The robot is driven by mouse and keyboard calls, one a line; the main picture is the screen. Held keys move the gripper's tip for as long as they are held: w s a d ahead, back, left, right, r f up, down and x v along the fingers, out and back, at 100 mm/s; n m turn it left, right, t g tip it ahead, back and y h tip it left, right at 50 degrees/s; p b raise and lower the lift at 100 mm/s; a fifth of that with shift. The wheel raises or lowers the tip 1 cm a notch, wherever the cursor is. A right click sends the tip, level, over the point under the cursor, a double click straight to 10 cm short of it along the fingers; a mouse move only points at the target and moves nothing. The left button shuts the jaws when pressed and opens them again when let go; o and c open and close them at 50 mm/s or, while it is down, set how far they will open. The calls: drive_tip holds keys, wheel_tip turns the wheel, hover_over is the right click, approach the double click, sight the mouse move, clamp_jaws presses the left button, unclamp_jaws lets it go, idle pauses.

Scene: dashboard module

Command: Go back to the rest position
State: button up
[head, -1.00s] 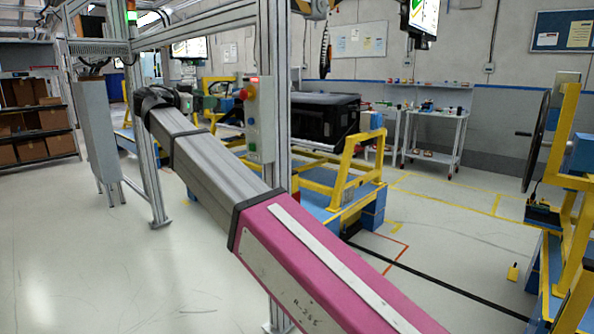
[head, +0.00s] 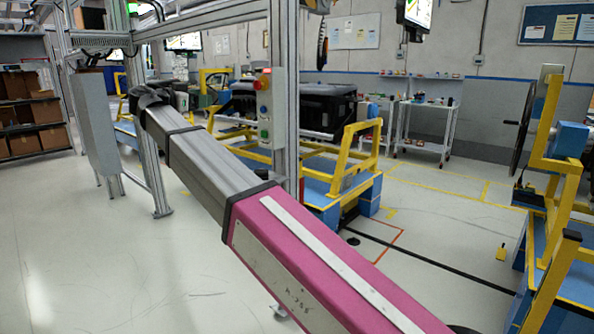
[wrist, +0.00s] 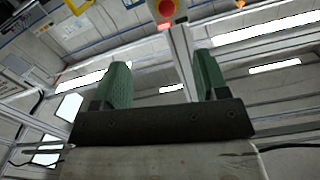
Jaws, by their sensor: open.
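My gripper shows in the wrist view (wrist: 160,88), with two green fingers standing apart and nothing between them. In the head view my pink and grey arm reaches from the lower right toward the upper left. The far end of the arm is at the metal frame post, and the gripper's fingers are not clear there. A control box (head: 264,108) with a red button is fixed to a post behind the arm; a red button (wrist: 166,8) also shows at the top of the wrist view, beyond the fingers.
A blue and yellow stand (head: 335,185) holds a black module (head: 318,106) behind the arm. Another yellow and blue stand (head: 550,190) is at the right. A shelf with boxes (head: 28,115) is at the far left. The floor (head: 110,250) at the lower left is clear.

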drive_tip(key=w+d+f+n+g+y, duration=0.1)
drive_tip(key=w+d+f+n+g, duration=0.1)
drive_tip(key=d+f, duration=0.9)
drive_tip(key=w+d+f+n+g+y, duration=0.1)
drive_tip(key=d+f+n+g+y, duration=0.15)
drive_tip(key=d+f, duration=0.85)
drive_tip(key=w+d+f+n+g, duration=0.25)
drive_tip(key=d+f, duration=0.45)
drive_tip(key=f, duration=0.8)
drive_tip(key=s+d+f+n+g+y, duration=0.1)
drive_tip(key=s+d+f+g+y, duration=0.2)
drive_tip(key=s+d+f, duration=0.7)
drive_tip(key=s+d+f+n+g+y, duration=0.2)
drive_tip(key=s+d+f+y, duration=0.3)
drive_tip(key=s+d+f, duration=0.5)
wheel_tip(320, 180, down, 6)
drive_tip(key=shift+d+f+g, duration=0.25)
drive_tip(key=shift+d+g, duration=0.15)
drive_tip(key=shift+g, duration=0.3)
drive_tip(key=shift+s, duration=0.1)
